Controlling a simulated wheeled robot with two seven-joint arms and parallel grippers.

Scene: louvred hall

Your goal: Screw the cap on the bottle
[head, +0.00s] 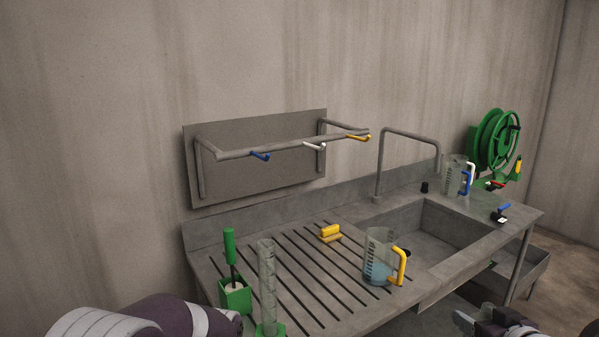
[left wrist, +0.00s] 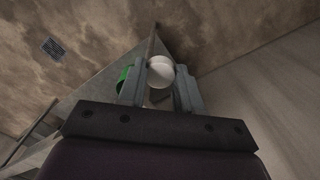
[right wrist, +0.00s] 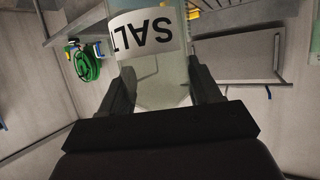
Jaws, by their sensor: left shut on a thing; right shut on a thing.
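A round white cap (left wrist: 160,71) sits between the fingers of my left gripper (left wrist: 158,80) in the left wrist view. My left gripper is shut on it; the gripper is outside the head view. A clear bottle (right wrist: 165,92) with a white label reading SALT, upside down in the picture, stands between the fingers of my right gripper (right wrist: 162,85) in the right wrist view. My right gripper is shut on the bottle. No view shows cap and bottle together.
A grey sink bench (head: 330,312) stands ahead. On it are a yellow-handled jug (head: 378,262), a measuring cylinder (head: 267,285), a green brush in its holder (head: 235,294) and a yellow brush (head: 330,232). A second jug (head: 454,177) and green hose reel (head: 492,142) are at right.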

